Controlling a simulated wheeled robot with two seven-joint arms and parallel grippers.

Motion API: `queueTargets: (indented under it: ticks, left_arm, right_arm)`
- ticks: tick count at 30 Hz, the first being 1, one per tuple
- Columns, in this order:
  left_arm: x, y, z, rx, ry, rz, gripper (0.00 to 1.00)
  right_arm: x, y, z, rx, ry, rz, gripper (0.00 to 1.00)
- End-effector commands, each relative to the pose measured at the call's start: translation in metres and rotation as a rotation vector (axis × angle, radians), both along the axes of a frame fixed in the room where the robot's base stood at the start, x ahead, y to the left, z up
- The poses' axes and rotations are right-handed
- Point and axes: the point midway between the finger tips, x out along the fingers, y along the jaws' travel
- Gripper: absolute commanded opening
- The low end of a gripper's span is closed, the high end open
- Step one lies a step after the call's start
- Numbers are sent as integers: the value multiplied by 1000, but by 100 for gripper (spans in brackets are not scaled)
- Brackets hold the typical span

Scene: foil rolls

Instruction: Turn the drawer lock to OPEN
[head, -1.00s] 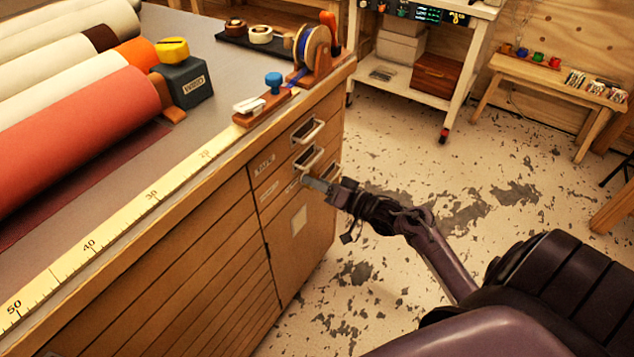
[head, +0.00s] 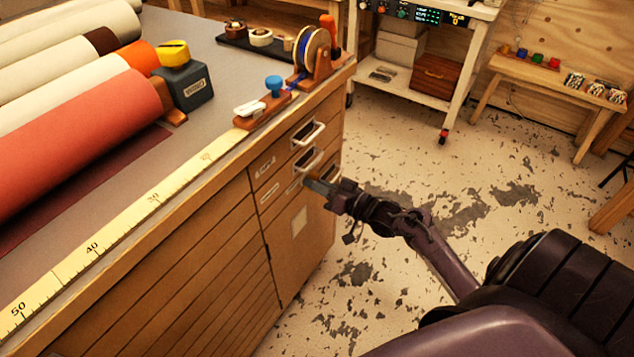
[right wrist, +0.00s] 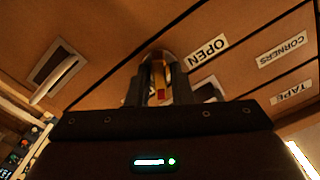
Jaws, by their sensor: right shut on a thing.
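The drawer lock shows in the right wrist view as a small brass-yellow knob with a red mark (right wrist: 161,93), set in the wooden drawer front. A white OPEN label (right wrist: 207,51) is beside it to the upper right. Another white label is partly hidden behind the fingers. My right gripper (right wrist: 157,80) is shut on the lock knob, one dark finger on each side. In the head view my right gripper (head: 314,181) reaches the cabinet front just below the lower drawer handle (head: 308,160) and hides most of the lock. My left gripper is not in view.
Above is the upper drawer handle (head: 308,133). Labels CORNERS (right wrist: 283,50) and TAPE (right wrist: 292,95) mark the fronts. The bench top holds rolls (head: 85,135), a tape dispenser (head: 308,55) and a blue-knobbed tool (head: 273,86). The floor right of the cabinet is open.

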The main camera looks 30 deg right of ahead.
Motion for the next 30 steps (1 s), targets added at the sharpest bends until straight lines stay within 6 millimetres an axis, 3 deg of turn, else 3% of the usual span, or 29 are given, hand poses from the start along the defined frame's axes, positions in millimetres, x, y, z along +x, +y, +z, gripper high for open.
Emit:
queueTargets:
  ticks: [18, 30]
  left_arm:
    - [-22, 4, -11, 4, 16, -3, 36]
    - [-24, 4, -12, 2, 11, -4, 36]
  right_arm:
    - [0, 0, 0, -542, -223, 2, 0]
    - [0, 0, 0, -890, -367, 2, 0]
